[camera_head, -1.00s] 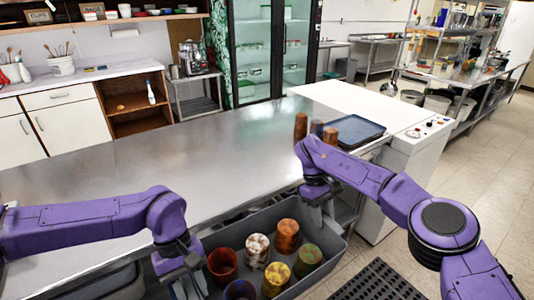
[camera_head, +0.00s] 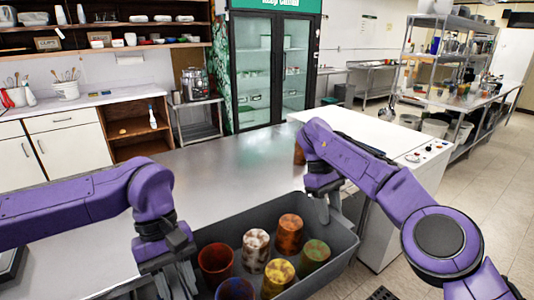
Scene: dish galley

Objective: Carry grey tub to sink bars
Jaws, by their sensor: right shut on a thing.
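The grey tub (camera_head: 342,240) is at the bottom centre of the head view, with several coloured cups standing inside, among them a red one (camera_head: 216,262), a brown one (camera_head: 289,234) and a green one (camera_head: 315,254). My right gripper (camera_head: 323,210) is shut on the tub's far right rim. My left gripper (camera_head: 182,280) is at the tub's left side; its fingertips run to the picture's lower edge, and I cannot tell whether they grip the wall. The tub's near edge is cut off. I cannot make out the sink bars.
A long steel counter (camera_head: 220,165) lies just beyond the tub, mostly bare. A brown cup (camera_head: 299,154) stands at its far right, partly behind my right arm. A white unit with knobs (camera_head: 422,160) adjoins on the right. Open tiled floor (camera_head: 475,210) lies further right.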

